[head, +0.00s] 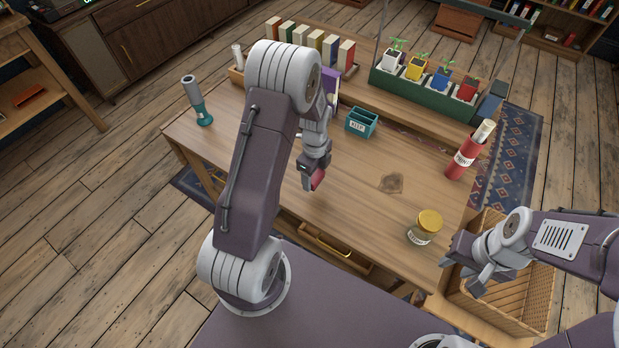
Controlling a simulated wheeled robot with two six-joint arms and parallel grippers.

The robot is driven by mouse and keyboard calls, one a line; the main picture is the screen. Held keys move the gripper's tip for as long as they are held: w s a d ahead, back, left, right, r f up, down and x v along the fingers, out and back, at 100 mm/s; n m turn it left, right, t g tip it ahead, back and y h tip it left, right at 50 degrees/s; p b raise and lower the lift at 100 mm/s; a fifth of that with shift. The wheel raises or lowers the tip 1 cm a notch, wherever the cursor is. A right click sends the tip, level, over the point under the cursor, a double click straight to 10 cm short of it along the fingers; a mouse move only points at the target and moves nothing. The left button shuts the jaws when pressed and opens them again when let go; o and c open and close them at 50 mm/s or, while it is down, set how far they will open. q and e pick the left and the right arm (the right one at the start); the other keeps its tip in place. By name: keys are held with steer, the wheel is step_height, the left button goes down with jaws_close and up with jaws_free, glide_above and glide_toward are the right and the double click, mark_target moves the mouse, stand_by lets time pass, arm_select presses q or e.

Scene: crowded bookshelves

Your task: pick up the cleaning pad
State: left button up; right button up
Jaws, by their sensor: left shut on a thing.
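My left gripper (313,182) is shut on a small reddish-pink pad (318,178), which I take to be the cleaning pad. It is over the middle of the wooden table (345,215). The fingers hide most of the pad, and I cannot tell whether it touches the tabletop. A dark stain (391,183) marks the table to the right of the gripper. My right gripper (461,273) is open and empty at the table's right front corner, beside a wicker basket (535,300).
A yellow-lidded jar (424,228) stands near the right front corner. A teal-handled tool (196,100) stands at the left. A green planter (420,90) and several books (315,42) line the back.

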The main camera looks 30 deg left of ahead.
arm_select(q)
steer(key=s+d+r, duration=0.1)
steer(key=d+r, duration=0.5)
steer(key=d, duration=0.4)
steer(key=shift+p, duration=0.45)
steer(key=o, duration=0.8)
steer(key=shift+c, duration=0.2)
steer(key=c, duration=0.6)
